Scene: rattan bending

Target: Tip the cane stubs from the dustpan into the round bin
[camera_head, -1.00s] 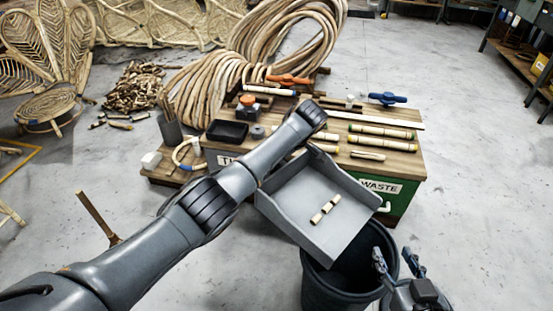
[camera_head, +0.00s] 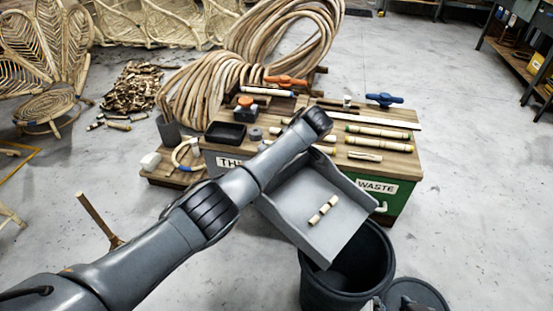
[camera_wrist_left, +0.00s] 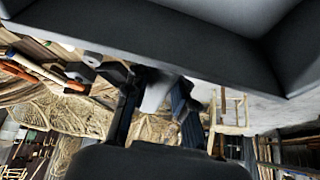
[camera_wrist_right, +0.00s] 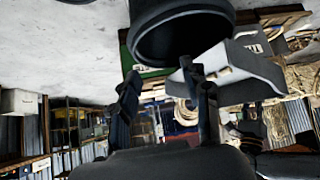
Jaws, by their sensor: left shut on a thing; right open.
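A wooden-topped bench (camera_head: 400,165) with a green waste compartment stands behind the bin, carrying cane pieces and tools. A dark round disc (camera_head: 428,294) lies right of the bin. Coiled rattan (camera_head: 205,85) sits behind. The floor at right is clear.

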